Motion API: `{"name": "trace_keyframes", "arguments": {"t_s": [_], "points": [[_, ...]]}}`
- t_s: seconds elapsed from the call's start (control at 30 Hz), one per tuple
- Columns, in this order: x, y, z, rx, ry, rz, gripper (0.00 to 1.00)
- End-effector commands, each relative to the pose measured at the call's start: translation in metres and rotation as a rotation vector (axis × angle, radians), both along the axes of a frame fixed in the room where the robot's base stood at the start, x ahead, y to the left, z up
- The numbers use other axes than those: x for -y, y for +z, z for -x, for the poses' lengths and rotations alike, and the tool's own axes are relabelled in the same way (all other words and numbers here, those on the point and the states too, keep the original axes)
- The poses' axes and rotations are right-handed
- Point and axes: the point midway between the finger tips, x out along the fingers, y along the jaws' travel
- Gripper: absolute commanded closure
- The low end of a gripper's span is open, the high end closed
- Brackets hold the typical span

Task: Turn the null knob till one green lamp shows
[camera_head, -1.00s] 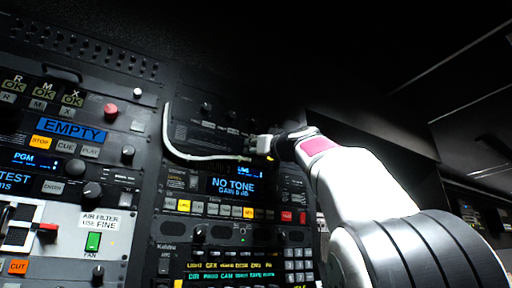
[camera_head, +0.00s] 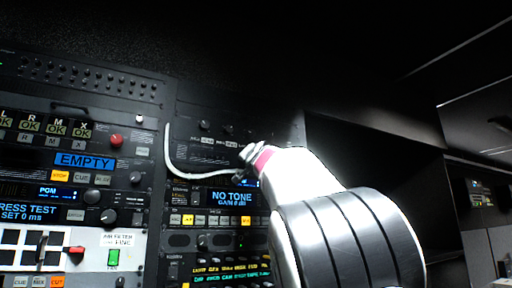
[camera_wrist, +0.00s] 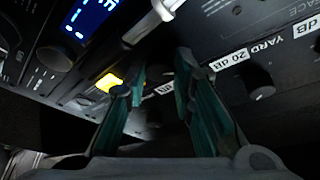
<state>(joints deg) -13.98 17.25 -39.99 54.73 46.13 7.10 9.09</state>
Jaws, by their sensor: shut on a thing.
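My gripper (camera_wrist: 160,70) is at the rack panel in the wrist view, its two teal fingers around a dark thing I cannot make out clearly; it looks like a dark knob. In the head view my gripper (camera_head: 246,170) is at the panel, mostly hidden by my wrist, just above and right of the "NO TONE" display (camera_head: 231,197). No label reading null is legible. A tiny green light (camera_head: 241,245) shows below the display. No other green lamp is clear near the fingers.
A white cable (camera_head: 185,171) curves across the panel to beside my gripper; its white end (camera_wrist: 150,20) is near the fingertips. Another dark knob (camera_wrist: 259,82) sits right of the fingers under a "20 dB" label. A yellow lit button (camera_wrist: 108,82) is close to the left finger.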

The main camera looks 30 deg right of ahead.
Motion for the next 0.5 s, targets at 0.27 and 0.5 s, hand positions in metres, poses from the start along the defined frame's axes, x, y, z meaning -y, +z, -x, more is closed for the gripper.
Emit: {"name": "trace_keyframes", "arguments": {"t_s": [0.27, 0.5], "points": [[-0.0030, 0.0024, -0.0002, 0.001, 0.001, -0.182, 1.00], [-0.0023, 0.0029, -0.0017, 0.004, -0.001, -0.357, 1.00]]}}
